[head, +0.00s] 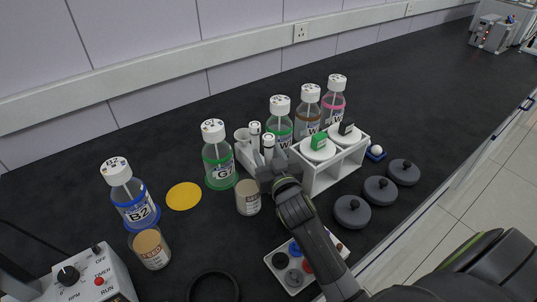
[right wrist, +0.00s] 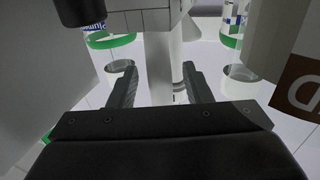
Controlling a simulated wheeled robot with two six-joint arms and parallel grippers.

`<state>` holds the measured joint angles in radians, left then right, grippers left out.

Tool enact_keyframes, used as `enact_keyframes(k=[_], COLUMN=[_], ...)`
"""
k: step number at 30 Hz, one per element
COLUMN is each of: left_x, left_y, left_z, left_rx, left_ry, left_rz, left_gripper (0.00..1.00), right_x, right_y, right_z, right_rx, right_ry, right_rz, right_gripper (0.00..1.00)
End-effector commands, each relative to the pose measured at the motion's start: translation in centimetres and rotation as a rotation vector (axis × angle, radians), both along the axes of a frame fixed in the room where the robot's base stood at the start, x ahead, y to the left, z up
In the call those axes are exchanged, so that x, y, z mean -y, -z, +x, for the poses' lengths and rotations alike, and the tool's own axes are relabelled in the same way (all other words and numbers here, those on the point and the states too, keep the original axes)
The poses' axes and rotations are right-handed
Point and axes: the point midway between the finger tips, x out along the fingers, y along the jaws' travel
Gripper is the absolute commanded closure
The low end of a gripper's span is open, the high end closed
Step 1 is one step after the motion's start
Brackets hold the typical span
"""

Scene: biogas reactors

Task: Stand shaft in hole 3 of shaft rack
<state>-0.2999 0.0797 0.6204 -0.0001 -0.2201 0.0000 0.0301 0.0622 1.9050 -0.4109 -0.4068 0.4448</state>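The white shaft rack (head: 243,148) stands near the middle of the counter in the head view, beside the G bottle. Two pale shafts with dark-banded, labelled white tops stand at it, a rear shaft (head: 255,129) and a front shaft (head: 268,143). My right gripper (head: 268,177) is low at the rack's front, just below the front shaft. In the right wrist view, its fingers (right wrist: 158,88) are apart, with a pale upright shaft (right wrist: 177,62) between them, closer to the right finger. Contact is not clear. The hole numbers cannot be read. My left gripper is not in view.
A green-ringed bottle (head: 218,160) and a tan-labelled jar (head: 248,197) stand close left of my right gripper. A white bottle carrier (head: 322,178) stands close right. Dark round lids (head: 380,190) lie further right.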

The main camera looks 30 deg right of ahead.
Motion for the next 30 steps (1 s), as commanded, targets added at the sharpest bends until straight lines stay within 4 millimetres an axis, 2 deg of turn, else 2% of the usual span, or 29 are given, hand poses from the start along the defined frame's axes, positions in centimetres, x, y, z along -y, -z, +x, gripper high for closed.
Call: enact_keyframes(k=[10, 21, 25, 30], left_x=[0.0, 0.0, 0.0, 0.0], left_y=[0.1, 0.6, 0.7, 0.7], left_z=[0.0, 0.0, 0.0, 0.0], left_rx=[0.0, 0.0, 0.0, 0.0], left_ry=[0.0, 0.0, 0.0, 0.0], left_rz=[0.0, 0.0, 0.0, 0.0], left_gripper=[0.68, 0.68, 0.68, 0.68], right_x=[-0.1, -0.9, -1.1, -1.2], right_y=[0.0, 0.1, 0.0, -0.1], right_z=[-0.5, -5.9, -7.0, -7.4], right_rx=[0.0, 0.0, 0.001, 0.002], right_ry=[0.0, 0.0, 0.0, 0.0], right_rz=[0.001, 0.003, 0.001, 0.0], right_gripper=[0.55, 0.55, 0.55, 0.55])
